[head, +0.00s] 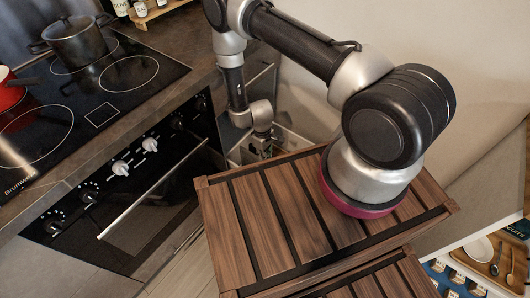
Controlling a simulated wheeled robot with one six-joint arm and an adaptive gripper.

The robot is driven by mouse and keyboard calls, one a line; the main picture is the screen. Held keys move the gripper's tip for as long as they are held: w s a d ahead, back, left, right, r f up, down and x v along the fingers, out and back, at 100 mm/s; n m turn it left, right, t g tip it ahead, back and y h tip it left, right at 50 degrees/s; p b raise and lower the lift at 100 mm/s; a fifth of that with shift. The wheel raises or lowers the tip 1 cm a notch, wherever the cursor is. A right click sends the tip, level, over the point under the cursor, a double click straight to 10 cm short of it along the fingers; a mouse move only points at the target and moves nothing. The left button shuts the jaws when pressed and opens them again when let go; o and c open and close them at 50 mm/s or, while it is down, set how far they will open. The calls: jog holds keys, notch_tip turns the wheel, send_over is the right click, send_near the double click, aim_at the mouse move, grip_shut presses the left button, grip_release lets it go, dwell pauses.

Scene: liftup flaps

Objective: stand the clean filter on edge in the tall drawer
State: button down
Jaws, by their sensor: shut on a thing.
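My gripper (263,148) points down at the opening between the oven and the slatted wooden unit. It is small and dark in this view. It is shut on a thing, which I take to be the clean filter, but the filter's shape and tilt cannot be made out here. A pale, white-walled open drawer (290,138) lies around and below my gripper, against the wall. Its near part is hidden behind the wooden unit. I cannot tell whether the held thing touches the drawer's floor or walls.
The slatted wooden unit (279,217) stands close in front. The built-in oven (125,185) and the dark hob (92,95), with a black pot (77,42) and a red pan (10,90), are at left. Another open drawer (468,262) with utensils is at lower right.

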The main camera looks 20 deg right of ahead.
jog(key=shift+f, duration=1.95)
jog(key=c, duration=1.5)
grip_release()
jog(key=r, duration=0.8)
jog(key=w+r, duration=0.1)
jog(key=r, duration=0.3)
jog(key=shift+a, duration=0.2)
